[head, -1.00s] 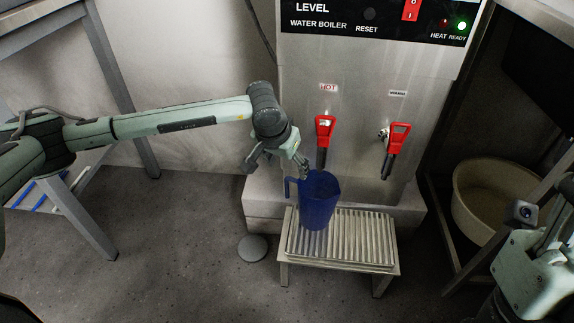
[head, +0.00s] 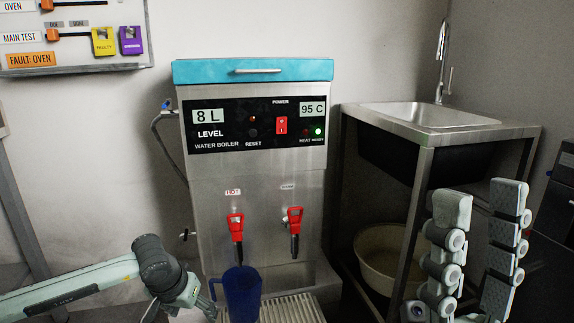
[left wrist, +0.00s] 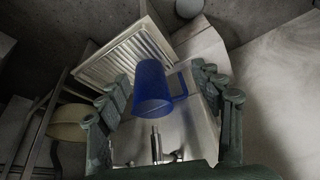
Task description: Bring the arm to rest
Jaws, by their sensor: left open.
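The blue jug (head: 242,292) stands upright on the slatted metal stand (head: 303,308) below the red-handled hot tap. Its handle faces left in the head view. My left gripper (head: 190,308) is left of the jug, partly cut off by the bottom edge. In the left wrist view my left gripper (left wrist: 163,82) has its fingers wide apart, with the jug (left wrist: 150,92) showing between them in the picture and no finger seen pressing on it. My right gripper (head: 480,215) is at the lower right, its fingers pointing up, apart and empty.
The water boiler (head: 255,165) stands behind the jug, with two red taps. A sink table (head: 430,130) is at the right, with a beige basin (head: 385,255) beneath it. A wall panel (head: 75,38) hangs at the upper left.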

